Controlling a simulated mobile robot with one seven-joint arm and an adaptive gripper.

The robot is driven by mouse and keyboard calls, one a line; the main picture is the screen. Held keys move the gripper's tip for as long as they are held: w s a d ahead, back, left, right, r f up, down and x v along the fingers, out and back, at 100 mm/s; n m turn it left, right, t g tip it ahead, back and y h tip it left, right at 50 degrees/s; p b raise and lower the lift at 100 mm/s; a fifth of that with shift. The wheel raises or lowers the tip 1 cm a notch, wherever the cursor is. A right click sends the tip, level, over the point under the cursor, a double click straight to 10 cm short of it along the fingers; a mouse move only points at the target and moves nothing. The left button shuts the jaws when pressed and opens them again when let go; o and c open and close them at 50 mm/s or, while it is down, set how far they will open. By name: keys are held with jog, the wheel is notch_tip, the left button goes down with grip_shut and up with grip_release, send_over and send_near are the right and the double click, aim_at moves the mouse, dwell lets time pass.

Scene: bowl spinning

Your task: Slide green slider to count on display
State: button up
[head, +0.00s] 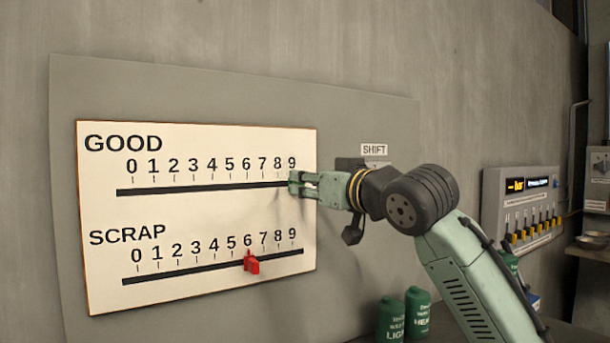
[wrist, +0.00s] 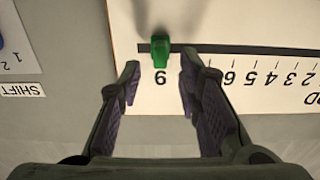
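The green slider (wrist: 160,50) sits at the 9 end of the GOOD scale's dark slot (head: 210,187). In the wrist view it lies between my open fingers, a gap showing on each side. In the head view my gripper (head: 296,182) reaches the slot's right end, and its similar green makes the slider hard to pick out. My gripper (wrist: 158,76) is open, with one fingertip on each side of the slider. No count display can be read clearly.
The red slider (head: 251,262) is at about 6 on the SCRAP scale. A SHIFT label (head: 374,149) is right of the white board (head: 105,210). A panel (head: 522,212) with small screens and green bottles (head: 417,312) are further right. The GOOD slot is clear leftward.

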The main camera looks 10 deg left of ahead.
jog(key=shift+x, duration=1.05)
grip_shut()
